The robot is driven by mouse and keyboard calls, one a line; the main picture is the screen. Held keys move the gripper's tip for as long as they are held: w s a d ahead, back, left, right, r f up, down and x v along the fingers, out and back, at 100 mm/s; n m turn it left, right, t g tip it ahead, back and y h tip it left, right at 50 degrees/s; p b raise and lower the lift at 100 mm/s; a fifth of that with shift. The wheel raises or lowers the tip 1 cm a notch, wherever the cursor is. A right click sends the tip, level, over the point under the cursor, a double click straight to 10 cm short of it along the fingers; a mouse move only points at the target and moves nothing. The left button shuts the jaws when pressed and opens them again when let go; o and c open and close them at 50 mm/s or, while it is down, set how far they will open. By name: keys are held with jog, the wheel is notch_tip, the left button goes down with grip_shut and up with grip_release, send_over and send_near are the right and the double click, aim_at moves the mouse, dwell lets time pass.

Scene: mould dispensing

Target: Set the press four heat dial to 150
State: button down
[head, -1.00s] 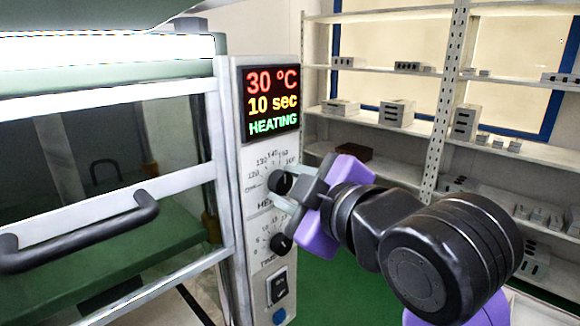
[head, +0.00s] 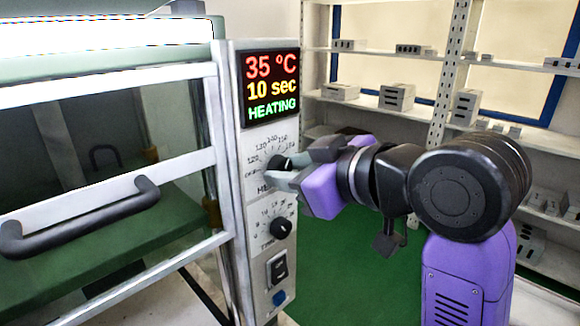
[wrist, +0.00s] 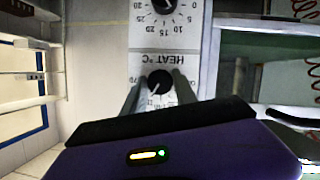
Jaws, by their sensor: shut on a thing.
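The black heat dial (head: 277,163) sits on the press's pale control panel (head: 253,145), under the display. My gripper (head: 284,173) is at the dial, its two fingers on either side of it and shut on it. In the wrist view the dial (wrist: 160,82) shows upside down between the fingertips (wrist: 158,88), below the "HEAT °C" label. Fingers hide part of the dial's scale, and I cannot read the dial's setting. The display (head: 271,88) reads 35 °C, 10 sec and HEATING.
The time dial (head: 281,228) lies just below the heat dial, with a black switch (head: 278,268) and blue button (head: 279,298) under it. The press door handle (head: 80,215) juts out at left. Shelves (head: 400,118) with metal blocks stand behind at right.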

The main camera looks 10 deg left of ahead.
jog(key=shift+r, duration=0.5)
jog(key=c, duration=1)
grip_release()
jog(key=shift+f, duration=0.2)
jog(key=shift+d, duration=0.1)
jog(key=b+v, duration=0.2)
jog(key=v, duration=0.6)
jog(key=shift+r, duration=0.1)
